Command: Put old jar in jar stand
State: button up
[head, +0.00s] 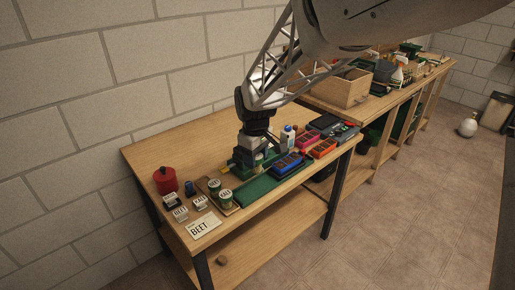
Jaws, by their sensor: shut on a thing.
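My gripper (257,150) points down over the middle of the near table, just behind the green mat. It is shut on a small jar-like thing (259,157), mostly hidden by the fingers; I cannot tell whether it touches what is below. Two jars with green marks, one farther back (214,185) and one nearer (225,197), stand to the left of the gripper. They are on a low wooden tray (237,208), which looks like the jar stand. No label on the held thing can be read.
A red canister (165,180) and a small dark blue pot (190,188) stand at the left. A BEET card (203,226) lies at the front left edge.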

jog(key=w+a+f, duration=0.1)
jog(key=w+a, duration=0.2)
jog(key=a, duration=0.6)
jog(key=w+a+f, duration=0.2)
jog(key=w+a, duration=0.1)
jog(key=a, duration=0.6)
jog(key=shift+a+f, duration=0.15)
jog(key=shift+a, duration=0.2)
jog(key=shift+f, duration=3.1)
jog(key=shift+f, duration=1.85)
jog(key=shift+f, duration=0.1)
jog(key=o, duration=1)
jog(key=shift+c, duration=0.2)
